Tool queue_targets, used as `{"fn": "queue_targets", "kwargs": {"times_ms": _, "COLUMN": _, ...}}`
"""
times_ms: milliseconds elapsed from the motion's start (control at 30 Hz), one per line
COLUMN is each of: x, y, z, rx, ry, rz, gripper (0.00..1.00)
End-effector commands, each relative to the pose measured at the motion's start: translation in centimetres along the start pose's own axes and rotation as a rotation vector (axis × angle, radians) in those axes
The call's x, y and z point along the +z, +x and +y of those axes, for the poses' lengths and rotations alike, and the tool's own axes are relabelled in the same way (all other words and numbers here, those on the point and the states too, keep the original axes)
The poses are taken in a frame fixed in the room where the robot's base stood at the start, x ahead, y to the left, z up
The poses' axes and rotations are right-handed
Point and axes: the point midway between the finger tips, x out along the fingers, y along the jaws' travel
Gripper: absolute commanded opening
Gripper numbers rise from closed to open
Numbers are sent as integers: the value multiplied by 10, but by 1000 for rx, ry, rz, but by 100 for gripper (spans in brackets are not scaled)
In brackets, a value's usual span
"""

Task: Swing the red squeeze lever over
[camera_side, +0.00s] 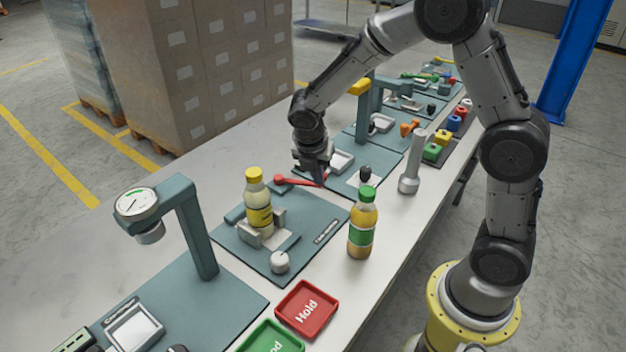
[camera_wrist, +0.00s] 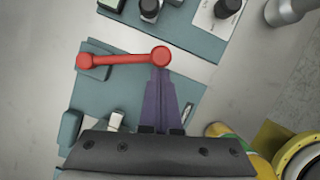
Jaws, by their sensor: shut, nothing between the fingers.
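The red squeeze lever (camera_wrist: 122,59) is a bar with a round knob at each end. In the wrist view it lies across the upper part of the teal station plate (camera_wrist: 104,100), one end over a small teal block. My gripper (camera_wrist: 161,78) is shut, its fingertips right at the lever's right-hand knob; I cannot tell whether they touch it. In the side view the lever (camera_side: 298,181) shows behind the yellow-capped bottle, and my gripper (camera_side: 322,181) is over its right end. The yellow-capped bottle (camera_side: 258,205) stands upright between grey jaws on the plate.
A green-capped bottle (camera_side: 362,223) stands right of the plate. A grey cylinder (camera_side: 412,165) stands farther back. A teal post with a gauge (camera_side: 136,203) is at left. A red tray (camera_side: 306,309) and a green tray (camera_side: 271,338) lie in front. Bare white table lies left of the plate.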

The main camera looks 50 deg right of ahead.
Motion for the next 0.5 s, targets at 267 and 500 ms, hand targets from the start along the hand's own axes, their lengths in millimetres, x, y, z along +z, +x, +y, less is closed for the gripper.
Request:
{"fn": "queue_targets", "kwargs": {"times_ms": 267, "x": 10, "y": 4, "z": -1, "rx": -3, "ry": 6, "rz": -1, "gripper": 0}}
{"fn": "queue_targets", "kwargs": {"times_ms": 500, "x": 11, "y": 4, "z": -1, "rx": -4, "ry": 6, "rz": -1, "gripper": 0}}
